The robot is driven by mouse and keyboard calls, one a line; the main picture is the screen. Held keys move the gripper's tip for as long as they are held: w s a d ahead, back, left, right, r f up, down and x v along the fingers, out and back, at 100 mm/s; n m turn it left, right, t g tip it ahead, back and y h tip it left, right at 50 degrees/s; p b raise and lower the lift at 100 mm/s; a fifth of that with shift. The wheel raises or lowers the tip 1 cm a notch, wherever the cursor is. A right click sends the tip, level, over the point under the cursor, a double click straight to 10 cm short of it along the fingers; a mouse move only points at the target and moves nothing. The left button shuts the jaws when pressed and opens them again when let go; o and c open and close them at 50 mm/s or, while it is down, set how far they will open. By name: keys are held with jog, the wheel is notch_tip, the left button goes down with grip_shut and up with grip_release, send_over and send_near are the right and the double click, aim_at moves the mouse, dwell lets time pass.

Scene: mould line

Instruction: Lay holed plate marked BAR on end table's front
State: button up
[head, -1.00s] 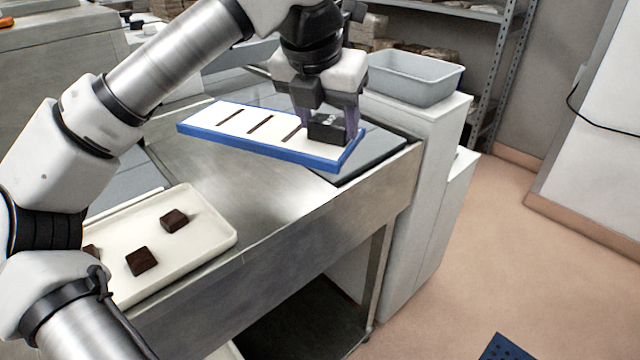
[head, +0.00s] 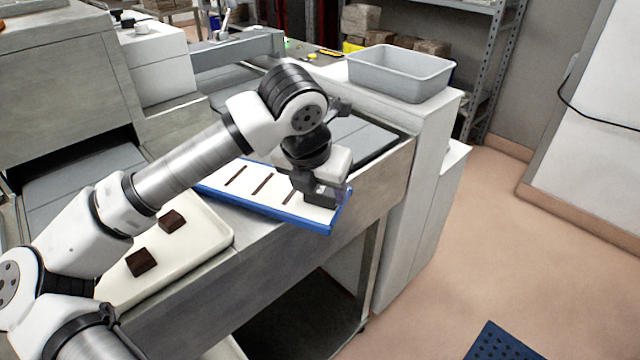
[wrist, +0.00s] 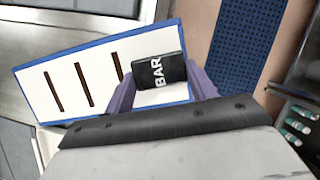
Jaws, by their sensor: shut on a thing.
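The holed plate (head: 249,182) is a white slab with a blue rim and three dark slots. It also shows in the wrist view (wrist: 68,89), where its black block handle (wrist: 158,71) reads BAR. My gripper (head: 322,196) is shut on this block, at the plate's right end. The plate is at the front edge of the steel end table (head: 285,248), its right end reaching over the edge. I cannot tell whether it touches the table. My wrist hides part of the plate in the head view.
A cream tray (head: 206,243) with dark brown pieces (head: 142,262) lies on the table left of the plate. A grey bin (head: 400,75) stands on a white cabinet at the back right. A blue perforated mat (head: 497,342) lies on the open floor.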

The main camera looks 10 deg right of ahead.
jog(key=shift+f, duration=0.15)
jog(key=o, duration=1.2)
